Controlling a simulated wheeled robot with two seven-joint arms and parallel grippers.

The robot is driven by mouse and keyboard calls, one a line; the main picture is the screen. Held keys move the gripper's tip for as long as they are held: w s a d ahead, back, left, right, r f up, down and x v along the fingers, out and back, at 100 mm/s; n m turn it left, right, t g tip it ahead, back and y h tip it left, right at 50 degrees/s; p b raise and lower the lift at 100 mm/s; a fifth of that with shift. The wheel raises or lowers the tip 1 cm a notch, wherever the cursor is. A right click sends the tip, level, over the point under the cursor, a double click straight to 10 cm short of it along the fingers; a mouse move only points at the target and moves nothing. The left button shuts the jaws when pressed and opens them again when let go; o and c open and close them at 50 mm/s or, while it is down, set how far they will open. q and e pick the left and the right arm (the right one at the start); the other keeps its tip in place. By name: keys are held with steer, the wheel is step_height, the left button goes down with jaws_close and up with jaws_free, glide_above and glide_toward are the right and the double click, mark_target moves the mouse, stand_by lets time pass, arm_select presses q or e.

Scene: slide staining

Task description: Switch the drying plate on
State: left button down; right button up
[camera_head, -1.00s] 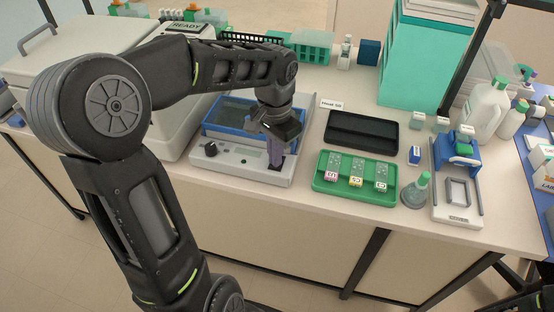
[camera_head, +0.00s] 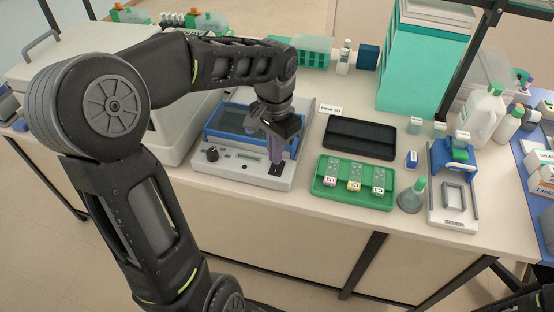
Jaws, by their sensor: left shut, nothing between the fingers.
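The drying plate (camera_head: 233,178) is a light grey box at the left of the bench. It has a blue-framed dark top (camera_head: 228,121), a black knob (camera_head: 212,154), a small display (camera_head: 248,157) and a dark switch (camera_head: 275,169) at its front right. My left gripper (camera_head: 276,160) is shut and empty, pointing down at the switch. Its fingertips are right over or on the switch; I cannot tell whether they touch it. The gripper partly hides the plate's right side. My right gripper is not in view; only a bit of dark arm shows at the bottom right corner.
A green tray (camera_head: 322,191) with several labelled slides and a black tray (camera_head: 360,138) lie to the right. A grey flask (camera_head: 412,196) and a blue-and-white device (camera_head: 455,210) stand further right. A big white machine (camera_head: 50,75) is at left.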

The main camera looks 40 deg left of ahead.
mark_target(275, 170)
arm_select(q)
steer(key=shift+r+p, duration=1.1)
steer(key=shift+r, duration=0.6)
